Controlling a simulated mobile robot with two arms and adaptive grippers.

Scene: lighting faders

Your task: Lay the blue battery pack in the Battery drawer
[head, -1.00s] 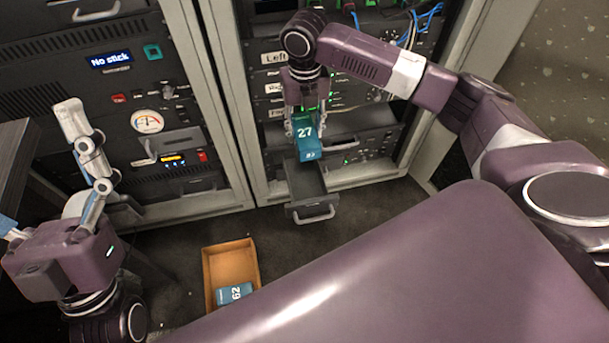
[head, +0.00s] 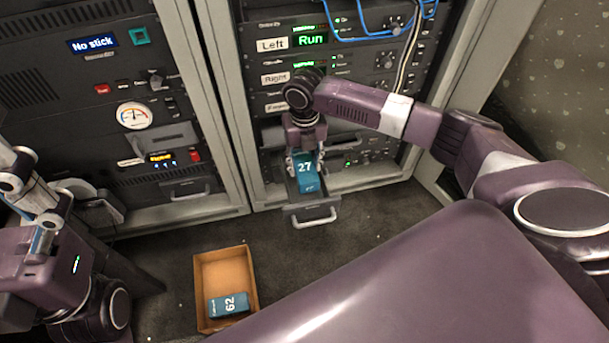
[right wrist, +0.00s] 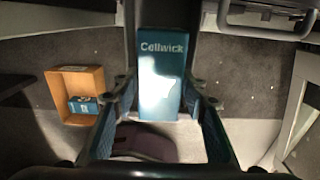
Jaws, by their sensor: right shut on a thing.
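My right gripper (head: 305,163) is shut on a blue battery pack (head: 307,182) marked 27. In the right wrist view the pack (right wrist: 160,85) sits between the fingers, with "Cellwick" on its face. In the head view the pack is over the open drawer (head: 312,212) low in the right rack. I cannot tell whether it touches the drawer's floor. The pack and gripper hide much of the drawer, and I read no label on it. My left gripper (head: 22,205) is at the left edge, empty, with its fingers apart and partly cut off.
An orange-brown box (head: 224,268) on the floor holds another blue pack (head: 229,304) marked 62. The left rack (head: 75,100) shows "No stick" and a round gauge. Blue and white cables hang on the right rack, above my right arm.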

